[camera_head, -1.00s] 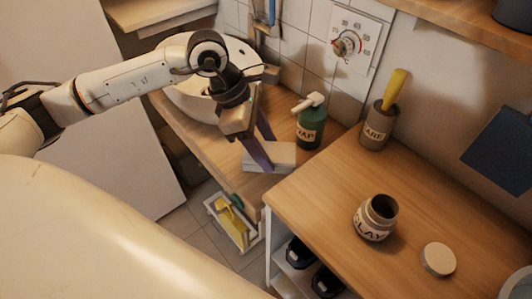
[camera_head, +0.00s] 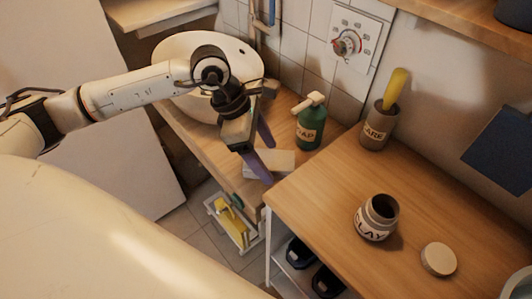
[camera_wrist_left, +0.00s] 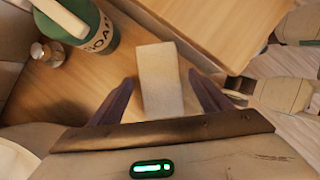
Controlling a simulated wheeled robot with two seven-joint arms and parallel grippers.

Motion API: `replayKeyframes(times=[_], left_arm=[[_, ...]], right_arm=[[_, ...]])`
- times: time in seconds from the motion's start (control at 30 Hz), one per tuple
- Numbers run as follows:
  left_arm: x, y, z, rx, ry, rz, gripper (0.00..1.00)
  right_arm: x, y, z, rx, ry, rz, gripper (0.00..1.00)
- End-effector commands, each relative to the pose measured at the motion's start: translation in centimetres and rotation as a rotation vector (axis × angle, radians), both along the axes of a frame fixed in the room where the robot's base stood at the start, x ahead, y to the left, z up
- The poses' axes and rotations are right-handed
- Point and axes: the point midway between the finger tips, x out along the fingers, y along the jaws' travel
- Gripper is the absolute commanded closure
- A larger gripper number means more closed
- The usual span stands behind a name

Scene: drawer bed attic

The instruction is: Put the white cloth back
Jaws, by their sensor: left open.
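The white cloth (camera_head: 283,161) looks like a folded flat block on the wooden counter, near its front edge and left of the green soap bottle. My left gripper (camera_head: 268,163) is open over it, pointing down, with purple fingers. In the left wrist view the cloth (camera_wrist_left: 160,82) lies between and beyond the two spread fingertips (camera_wrist_left: 160,77), with a gap on each side. I cannot tell how high the fingertips are above the counter. My right gripper is not in view.
The green soap bottle (camera_head: 310,126) stands close to the right of the cloth. A white basin (camera_head: 180,48) is behind the gripper. A higher wooden top (camera_head: 320,195) with an open clay jar (camera_head: 377,217) and lid (camera_head: 438,259) is at the right. A caddy (camera_head: 232,222) hangs below the counter front.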

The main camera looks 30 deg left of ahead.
Motion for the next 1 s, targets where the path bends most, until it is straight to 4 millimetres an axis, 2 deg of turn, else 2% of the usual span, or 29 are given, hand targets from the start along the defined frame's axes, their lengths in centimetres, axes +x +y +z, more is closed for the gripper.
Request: replayKeyframes(times=[0.17, 0.4, 0.6, 0.77, 1.0], left_arm=[[-0.3, 0.9, 2.3, 0.001, -0.005, 0.002, 0.29], [-1.2, 2.7, 7.2, 0.003, -0.005, 0.001, 0.29], [-1.7, 3.8, 10.1, 0.001, -0.002, 0.001, 0.29], [-2.0, 4.2, 11.1, 0.000, -0.001, 0.000, 0.29], [-2.0, 4.2, 11.3, 0.000, 0.000, -0.001, 0.29]], right_arm=[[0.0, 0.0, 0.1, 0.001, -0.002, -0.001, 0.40], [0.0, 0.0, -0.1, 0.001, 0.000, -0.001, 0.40], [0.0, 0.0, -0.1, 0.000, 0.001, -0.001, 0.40], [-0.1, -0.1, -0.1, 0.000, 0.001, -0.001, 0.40], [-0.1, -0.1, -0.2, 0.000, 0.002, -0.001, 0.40]])
